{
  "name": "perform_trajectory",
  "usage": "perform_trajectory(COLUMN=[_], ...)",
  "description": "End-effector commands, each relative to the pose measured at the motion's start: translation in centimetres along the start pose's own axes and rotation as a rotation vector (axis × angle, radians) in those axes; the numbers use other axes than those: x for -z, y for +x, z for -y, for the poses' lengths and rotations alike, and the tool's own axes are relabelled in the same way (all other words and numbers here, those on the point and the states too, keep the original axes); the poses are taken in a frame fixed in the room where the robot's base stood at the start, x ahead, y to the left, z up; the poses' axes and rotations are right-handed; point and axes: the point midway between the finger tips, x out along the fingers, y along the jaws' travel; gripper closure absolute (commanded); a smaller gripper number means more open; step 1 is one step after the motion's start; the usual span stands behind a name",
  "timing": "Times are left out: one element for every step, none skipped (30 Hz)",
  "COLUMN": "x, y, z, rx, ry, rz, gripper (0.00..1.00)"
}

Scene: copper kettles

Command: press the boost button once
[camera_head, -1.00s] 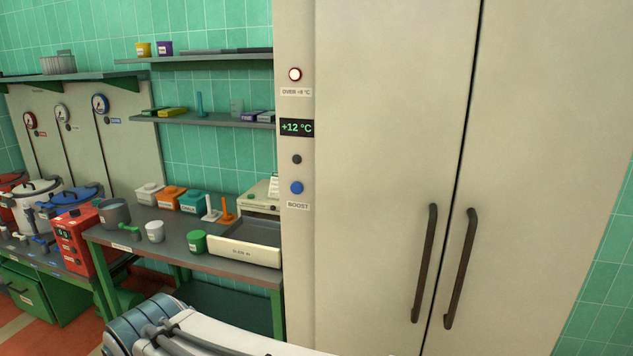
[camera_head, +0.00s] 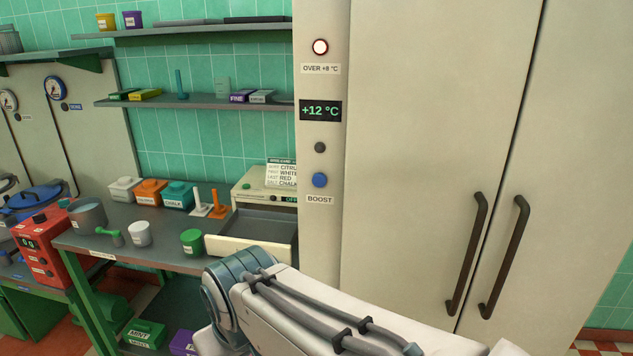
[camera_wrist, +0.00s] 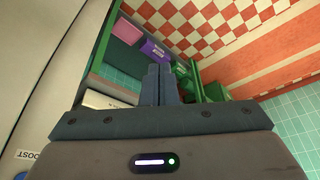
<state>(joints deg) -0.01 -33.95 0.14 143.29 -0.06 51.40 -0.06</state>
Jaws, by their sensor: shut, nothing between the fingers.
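The boost button (camera_head: 320,180) is a round blue knob on the left edge strip of the tall cream cabinet, above a "BOOST" label (camera_head: 320,200). In the wrist view part of the "BOOST" label (camera_wrist: 27,155) shows at the lower left, with a sliver of the blue button (camera_wrist: 20,176) at the bottom edge. My gripper (camera_wrist: 160,72) is shut and empty, its two fingers together. It is beside the cabinet face, apart from the button. In the head view only my arm shows, at the bottom centre; the gripper is not visible there.
The cabinet has two dark handles (camera_head: 503,255). A bench with a cream tray (camera_head: 250,247) and tubs stands to the left.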

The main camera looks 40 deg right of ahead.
Motion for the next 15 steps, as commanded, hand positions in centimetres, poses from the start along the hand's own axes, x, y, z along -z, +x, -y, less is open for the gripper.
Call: perform_trajectory(x=[0.1,0.1,0.2,0.4,0.6,1.0,1.3,1.8,2.6,3.2,4.0,5.1,5.9,6.8,8.0], y=[0.1,0.3,0.5,0.7,0.9,1.3,1.6,1.9,2.2,2.4,2.6,2.7,2.8,2.8,2.8], z=[0.0,0.1,0.1,0.0,0.0,0.0,0.1,0.2,0.2,0.1,-0.1,-0.4,-0.7,-1.2,-1.9], rx=[0.007,0.015,0.031,0.048,0.070,0.104,0.135,0.169,0.220,0.259,0.299,0.354,0.395,0.436,0.490], ry=[0.014,0.030,0.061,0.096,0.139,0.204,0.262,0.325,0.420,0.495,0.570,0.672,0.748,0.822,0.920], rz=[0.000,0.000,0.000,0.000,0.000,-0.001,-0.004,-0.008,-0.015,-0.023,-0.032,-0.047,-0.059,-0.074,-0.095], gripper=[1.00,1.00,1.00,1.00,1.00,1.00,1.00,1.00,1.00,1.00,1.00,1.00,1.00,1.00,1.00])
